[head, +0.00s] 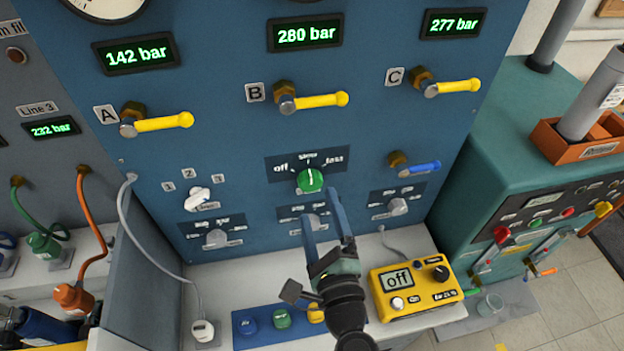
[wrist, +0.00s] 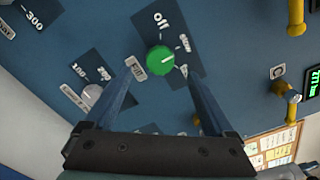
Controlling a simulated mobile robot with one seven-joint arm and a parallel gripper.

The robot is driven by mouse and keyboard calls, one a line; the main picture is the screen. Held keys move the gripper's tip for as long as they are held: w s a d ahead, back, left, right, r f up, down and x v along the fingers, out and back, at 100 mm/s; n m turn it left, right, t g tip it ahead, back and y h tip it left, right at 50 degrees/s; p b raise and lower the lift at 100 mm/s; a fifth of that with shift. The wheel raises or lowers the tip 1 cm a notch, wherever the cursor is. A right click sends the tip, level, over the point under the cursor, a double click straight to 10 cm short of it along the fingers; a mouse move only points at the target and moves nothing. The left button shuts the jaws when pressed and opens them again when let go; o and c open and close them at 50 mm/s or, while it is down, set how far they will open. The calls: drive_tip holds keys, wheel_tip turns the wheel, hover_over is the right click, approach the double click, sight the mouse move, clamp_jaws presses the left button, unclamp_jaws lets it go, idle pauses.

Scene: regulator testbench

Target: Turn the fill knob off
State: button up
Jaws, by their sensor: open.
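The fill knob (head: 310,180) is a round green knob with a white pointer line on the blue panel, on a dark plate marked off, slow and fast. In the head view its line points up, toward slow. The knob (wrist: 160,59) also shows in the wrist view, framed between my two fingers, its line toward the slow mark. My gripper (head: 319,206) is open and empty, its blue fingertips just below and in front of the knob. No contact between fingers and knob shows. One fingertip partly covers the grey knob below.
Yellow lever valves A (head: 165,122), B (head: 318,101) and C (head: 455,87) sit above the knob. A blue lever (head: 422,167) is to its right. A white knob (head: 198,198) is to its left. A yellow meter (head: 416,288) reading off stands on the bench below.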

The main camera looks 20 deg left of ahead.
sight(311, 186)
drive_tip(key=x, duration=0.6)
drive_tip(key=shift+w+a+p, duration=0.15)
drive_tip(key=shift+p, duration=0.2)
drive_tip(key=c, duration=1.4)
